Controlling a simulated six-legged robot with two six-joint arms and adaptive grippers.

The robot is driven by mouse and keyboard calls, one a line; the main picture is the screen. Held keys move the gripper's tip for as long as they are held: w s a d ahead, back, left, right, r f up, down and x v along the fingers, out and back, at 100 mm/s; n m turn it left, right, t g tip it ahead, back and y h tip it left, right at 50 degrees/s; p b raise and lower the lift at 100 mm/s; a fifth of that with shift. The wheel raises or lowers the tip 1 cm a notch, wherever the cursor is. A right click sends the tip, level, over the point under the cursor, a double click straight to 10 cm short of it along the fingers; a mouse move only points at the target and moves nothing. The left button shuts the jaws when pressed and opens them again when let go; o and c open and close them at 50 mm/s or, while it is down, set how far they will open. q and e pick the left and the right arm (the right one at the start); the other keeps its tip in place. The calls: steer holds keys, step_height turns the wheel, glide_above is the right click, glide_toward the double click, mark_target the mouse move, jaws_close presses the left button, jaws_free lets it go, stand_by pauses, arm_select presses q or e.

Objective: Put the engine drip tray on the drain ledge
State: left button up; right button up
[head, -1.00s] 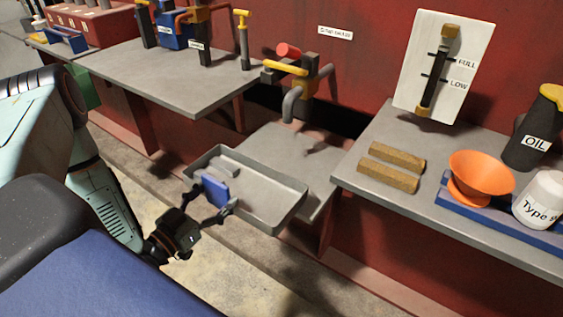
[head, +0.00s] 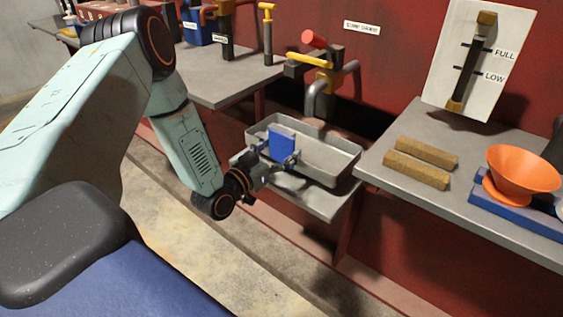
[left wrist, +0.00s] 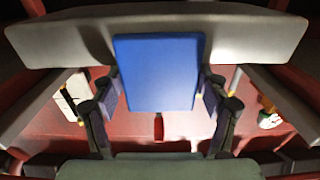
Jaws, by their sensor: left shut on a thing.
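The engine drip tray (head: 325,163) is a shallow grey rectangular pan with a blue grip block (head: 283,141) on its near left side. My left gripper (head: 275,158) is shut on that blue block, which also shows between its fingers in the left wrist view (left wrist: 158,72). The tray is over the drain ledge (head: 318,203), a low grey shelf between two higher benches, below a drain pipe (head: 318,98) with a yellow-handled valve. I cannot tell whether the tray touches the ledge. My right gripper is out of view.
The right bench (head: 480,205) holds two tan bars (head: 425,154), an orange funnel (head: 522,172) and a blue base, with a level gauge (head: 472,62) behind. The left bench (head: 222,80) carries valves and a blue part. The floor in front is clear.

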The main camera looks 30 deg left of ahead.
mark_target(281, 161)
arm_select(q)
steer(key=shift+w+d+f+b, duration=0.15)
steer(key=shift+w+f+b, duration=0.15)
steer(key=shift+w, duration=0.05)
step_height(281, 161, down, 2)
steer(key=shift+f+b, duration=0.25)
steer(key=shift+b, duration=0.5)
steer(key=shift+w+f, duration=0.1)
steer(key=shift+f, duration=0.2)
steer(key=shift+r, duration=0.25)
steer(key=shift+f, duration=0.15)
steer(key=o, duration=1.5)
steer(key=shift+f, duration=0.1)
